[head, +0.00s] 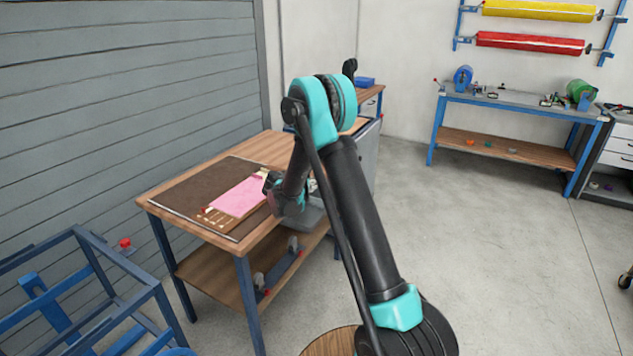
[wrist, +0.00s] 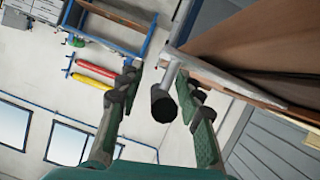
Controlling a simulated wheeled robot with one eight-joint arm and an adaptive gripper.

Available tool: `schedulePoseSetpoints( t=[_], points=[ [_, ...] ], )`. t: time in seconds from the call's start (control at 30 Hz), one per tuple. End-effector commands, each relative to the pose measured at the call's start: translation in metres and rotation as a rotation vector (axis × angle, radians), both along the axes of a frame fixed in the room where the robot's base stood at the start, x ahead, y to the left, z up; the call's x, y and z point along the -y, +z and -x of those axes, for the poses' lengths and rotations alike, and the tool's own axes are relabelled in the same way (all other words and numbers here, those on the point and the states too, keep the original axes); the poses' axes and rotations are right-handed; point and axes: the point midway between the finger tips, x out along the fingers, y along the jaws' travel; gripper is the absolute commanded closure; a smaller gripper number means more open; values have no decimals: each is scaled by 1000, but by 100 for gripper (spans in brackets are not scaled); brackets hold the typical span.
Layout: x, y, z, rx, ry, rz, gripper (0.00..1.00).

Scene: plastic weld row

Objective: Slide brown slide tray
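A dark brown flat tray-like panel (head: 187,190) with a thin pale edge lies on the wooden table; I take it for the brown slide tray. In the wrist view, a large brown panel (wrist: 268,42) fills the upper right, and a grey bar with a black knob (wrist: 163,104) stands out near its edge. My gripper (wrist: 156,70) is open, its two fingers on either side of the knob with gaps visible; I cannot tell the knob's depth between them. In the head view my gripper (head: 270,184) is at the table's right part, partly hidden by my arm.
A pink sheet (head: 238,197) and small pale pieces lie on the table. A blue metal frame (head: 95,285) with a red knob stands at front left. A workbench (head: 510,145) stands at the back right under yellow and red rolls. The floor between is clear.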

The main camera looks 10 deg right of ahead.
Motion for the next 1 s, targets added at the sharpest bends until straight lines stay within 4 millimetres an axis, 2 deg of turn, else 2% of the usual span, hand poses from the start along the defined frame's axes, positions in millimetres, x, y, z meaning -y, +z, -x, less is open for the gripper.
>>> schedulePoseSetpoints(
  t=[0.3, 0.5, 1.0],
  points=[
    [-40, 24, 46, 0, 3, 0, 64],
    [-57, 35, 65, 0, 2, 0, 64],
    [-64, 40, 75, 1, 1, 0, 64]
  ],
)
